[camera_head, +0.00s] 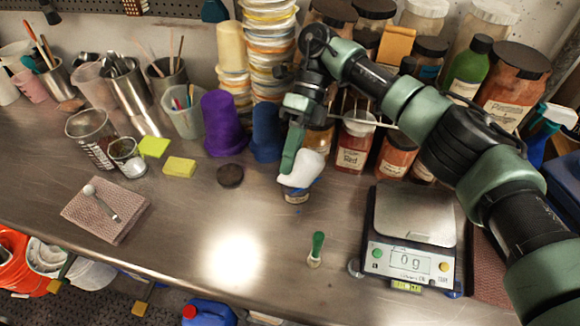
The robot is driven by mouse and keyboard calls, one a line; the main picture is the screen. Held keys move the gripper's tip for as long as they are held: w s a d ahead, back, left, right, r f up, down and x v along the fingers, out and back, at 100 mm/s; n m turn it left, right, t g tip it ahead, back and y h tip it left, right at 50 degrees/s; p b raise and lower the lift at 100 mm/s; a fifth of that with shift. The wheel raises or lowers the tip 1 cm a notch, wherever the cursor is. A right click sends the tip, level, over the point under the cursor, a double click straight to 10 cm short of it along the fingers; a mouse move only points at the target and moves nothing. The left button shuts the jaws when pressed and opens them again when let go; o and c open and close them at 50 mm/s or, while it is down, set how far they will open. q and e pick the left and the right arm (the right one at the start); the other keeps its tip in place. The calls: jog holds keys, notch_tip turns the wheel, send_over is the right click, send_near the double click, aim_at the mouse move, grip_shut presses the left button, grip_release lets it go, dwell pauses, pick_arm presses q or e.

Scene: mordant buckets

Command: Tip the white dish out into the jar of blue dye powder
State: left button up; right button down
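My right gripper (293,150) reaches in from the right and points down at the middle of the bench. Its green fingers are shut on the white dish (303,170). The dish is tilted, with its pale outer side toward me, right above a small jar (296,196). The dish and fingers hide the jar's mouth, so the powder and anything falling into it cannot be seen. I cannot tell whether dish and jar touch. My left gripper is not in view.
A dark round lid (230,175) lies left of the jar. Blue (266,133) and purple (222,124) cups stand behind. Labelled jars (354,143) crowd the right back. The front middle is clear.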

aim_at(294, 172)
jog(key=shift+s+d+r+t+p, duration=0.15)
jog(key=shift+r+t+p, duration=0.2)
jog(key=shift+p, duration=0.7)
jog(key=shift+s+d+n+t+y, duration=0.15)
jog(key=shift+n+t+y, duration=0.1)
jog(key=shift+n+y, duration=0.05)
jog(key=shift+s+d+r, duration=0.15)
jog(key=shift+s+r, duration=0.2)
jog(key=shift+r, duration=0.05)
jog(key=shift+s+d+r+t+y, duration=0.1)
jog(key=shift+s+r+t+y, duration=0.15)
jog(key=shift+s+t+y, duration=0.25)
jog(key=shift+w, duration=0.15)
jog(key=shift+r, duration=0.1)
